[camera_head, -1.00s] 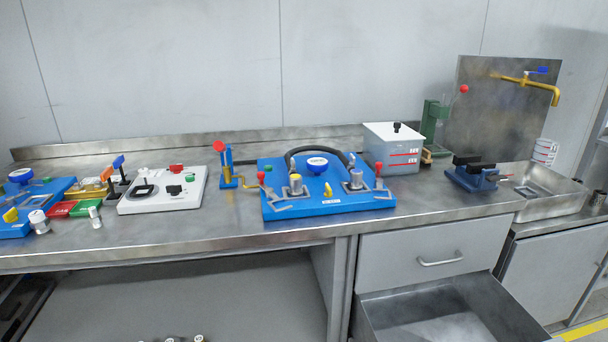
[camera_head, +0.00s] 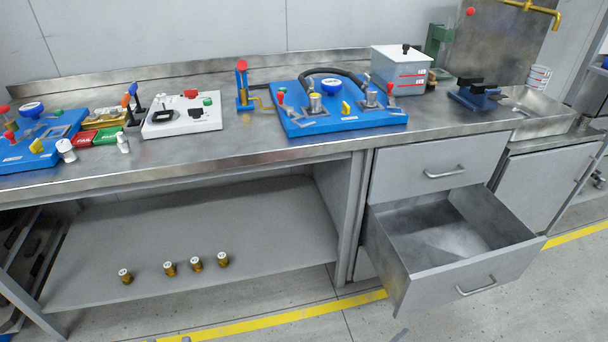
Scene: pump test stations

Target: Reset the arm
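Neither gripper can be made out in the head view. Small grey bits touch the bottom edge of the picture, and I cannot tell what they are. The task names only the arm. A steel workbench (camera_head: 240,150) runs across the view. On it stand a blue pump station (camera_head: 345,123) with a black hose and gauge, a white control box (camera_head: 180,118), and another blue station (camera_head: 30,150) at the far left.
An empty lower drawer (camera_head: 440,240) stands open, jutting out at the right. The upper drawer (camera_head: 440,170) is shut. Several brass fittings (camera_head: 170,268) stand on the lower shelf (camera_head: 240,225). A grey lidded box (camera_head: 400,72), blue vise (camera_head: 474,97) and sink (camera_head: 540,112) are at the right.

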